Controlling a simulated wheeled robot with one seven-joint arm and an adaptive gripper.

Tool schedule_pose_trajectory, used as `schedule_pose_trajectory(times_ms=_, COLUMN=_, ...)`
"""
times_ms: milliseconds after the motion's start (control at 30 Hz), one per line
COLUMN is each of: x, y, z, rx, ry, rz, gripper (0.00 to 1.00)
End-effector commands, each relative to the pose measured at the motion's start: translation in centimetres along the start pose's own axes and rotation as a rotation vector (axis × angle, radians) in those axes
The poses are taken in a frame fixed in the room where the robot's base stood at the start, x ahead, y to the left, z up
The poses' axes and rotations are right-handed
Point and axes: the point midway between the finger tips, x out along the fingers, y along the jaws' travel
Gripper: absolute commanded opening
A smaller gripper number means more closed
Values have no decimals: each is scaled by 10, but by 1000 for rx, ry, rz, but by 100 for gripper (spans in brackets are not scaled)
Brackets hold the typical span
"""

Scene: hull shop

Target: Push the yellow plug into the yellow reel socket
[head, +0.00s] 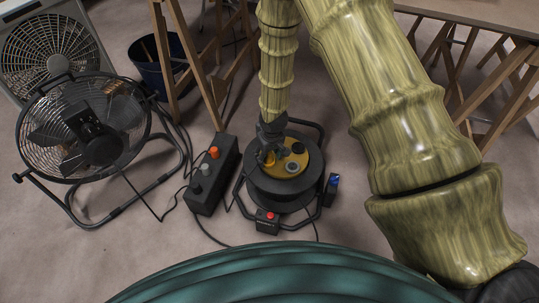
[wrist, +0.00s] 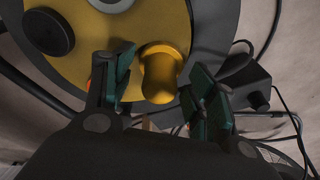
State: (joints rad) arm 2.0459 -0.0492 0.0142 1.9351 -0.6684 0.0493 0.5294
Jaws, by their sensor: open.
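The yellow plug (wrist: 162,70) stands on the yellow face (wrist: 120,40) of the cable reel, between my fingers in the wrist view. In the head view it shows as a small yellow patch (head: 269,159) below my gripper. My gripper (wrist: 160,88) is open, with one green-padded finger on each side of the plug and visible gaps. In the head view my gripper (head: 268,152) is over the left part of the reel (head: 283,190). The yellow socket is not distinguishable; I cannot tell how deep the plug sits.
A black round fitting (wrist: 48,32) and a grey one (wrist: 110,3) share the reel face. A black power strip (head: 209,180) with orange, grey and black plugs lies left of the reel. A floor fan (head: 84,130), bucket (head: 158,65) and wooden trestles (head: 190,60) stand around. Cables cross the floor.

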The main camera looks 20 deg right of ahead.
Motion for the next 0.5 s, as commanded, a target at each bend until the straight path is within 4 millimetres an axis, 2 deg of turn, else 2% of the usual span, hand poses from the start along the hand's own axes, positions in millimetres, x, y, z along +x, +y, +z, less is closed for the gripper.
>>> schedule_pose_trajectory(times_ms=267, x=-7, y=0, z=0, rx=0, ry=1, rz=0, gripper=57)
schedule_pose_trajectory(times_ms=500, x=-37, y=0, z=-1, rx=2, ry=2, rz=0, gripper=57)
